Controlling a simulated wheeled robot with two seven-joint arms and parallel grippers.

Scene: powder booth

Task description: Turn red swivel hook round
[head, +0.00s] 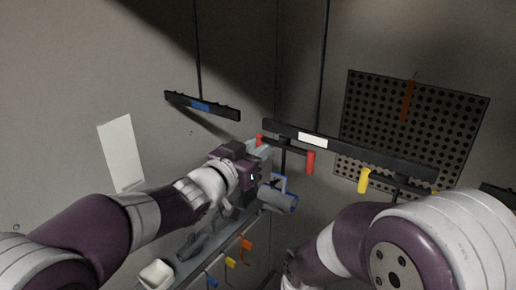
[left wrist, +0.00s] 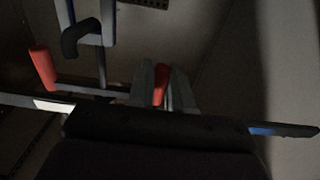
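The red swivel hook hangs under the dark bar with a white label (head: 313,140). One red end (head: 310,162) hangs clear to the right. The other red end (head: 259,139) is at my left gripper (head: 257,150), partly hidden by it. In the left wrist view, the free red end (left wrist: 42,66) is at the left, and the other red end (left wrist: 161,88) shows between the fingers of my left gripper (left wrist: 164,82). Red fills the narrow gap, but the dark picture does not show whether the fingers press on it. My right gripper is not seen; only its arm shows.
A yellow-ended hook (head: 363,180) hangs further right on the same bar. A bar with a blue label (head: 200,106) hangs at the left. A grey cylinder with blue trim (head: 279,198) is just below my left gripper. A perforated panel (head: 440,125) stands behind.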

